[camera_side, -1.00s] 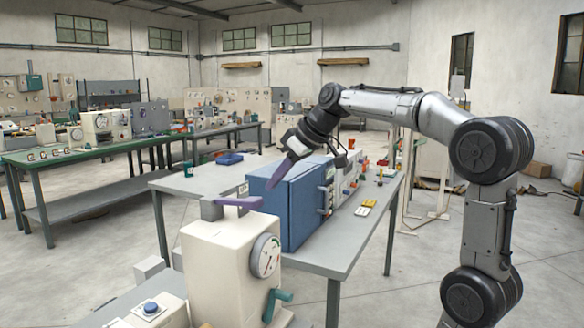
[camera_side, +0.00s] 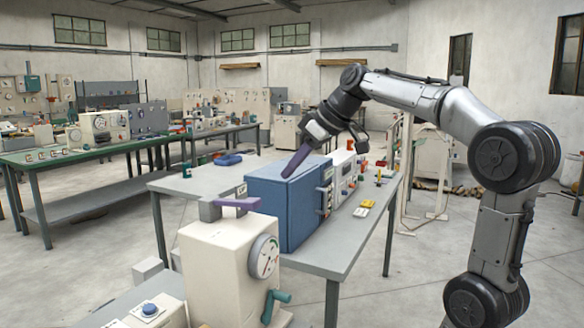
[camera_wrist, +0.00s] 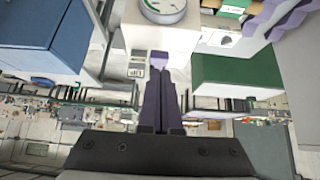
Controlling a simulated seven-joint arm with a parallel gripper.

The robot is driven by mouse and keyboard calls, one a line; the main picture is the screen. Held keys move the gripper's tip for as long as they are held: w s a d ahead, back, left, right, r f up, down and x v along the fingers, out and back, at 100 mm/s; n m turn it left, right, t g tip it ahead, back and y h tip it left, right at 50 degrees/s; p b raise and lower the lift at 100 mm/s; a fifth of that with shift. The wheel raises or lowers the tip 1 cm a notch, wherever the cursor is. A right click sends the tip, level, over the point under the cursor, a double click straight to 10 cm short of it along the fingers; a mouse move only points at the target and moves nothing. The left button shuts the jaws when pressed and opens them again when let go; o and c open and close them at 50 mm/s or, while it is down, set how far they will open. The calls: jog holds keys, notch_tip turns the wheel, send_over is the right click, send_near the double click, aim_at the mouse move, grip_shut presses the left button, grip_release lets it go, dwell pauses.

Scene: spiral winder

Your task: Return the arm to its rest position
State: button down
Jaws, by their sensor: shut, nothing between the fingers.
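My gripper (camera_side: 291,170) has long purple fingers pointing down and left, above or in front of the blue cabinet in the side view; I cannot tell how far it is from the cabinet. The fingers are shut together and hold nothing. In the wrist view my gripper (camera_wrist: 158,75) shows its fingers closed side by side. The spiral winder is a cream machine (camera_side: 212,270) with a round dial (camera_side: 264,256), a teal crank handle (camera_side: 278,298) and a purple piece (camera_side: 238,203) on top.
A blue cabinet (camera_side: 285,215) stands on a grey table (camera_side: 345,250) with small coloured parts (camera_side: 367,204). A green bench (camera_side: 60,157) with instruments is at the left. The floor between the benches is clear.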

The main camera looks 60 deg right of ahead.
jog(key=s+a+f+n+y, duration=0.1)
jog(key=s+a+f+n, duration=0.1)
jog(key=s+a, duration=0.35)
jog(key=s+a+f+n, duration=0.1)
jog(key=s+a+f, duration=0.15)
jog(key=a, duration=0.55)
jog(key=s+f+m+g, duration=0.1)
jog(key=s+f, duration=0.3)
jog(key=f, duration=0.3)
jog(key=s+f+m+g+h, duration=0.1)
jog(key=s+f, duration=0.3)
jog(key=f, duration=0.4)
jog(key=shift+s+a+f+m, duration=0.25)
jog(key=shift+s+a+m, duration=0.15)
jog(key=shift+a+m, duration=0.1)
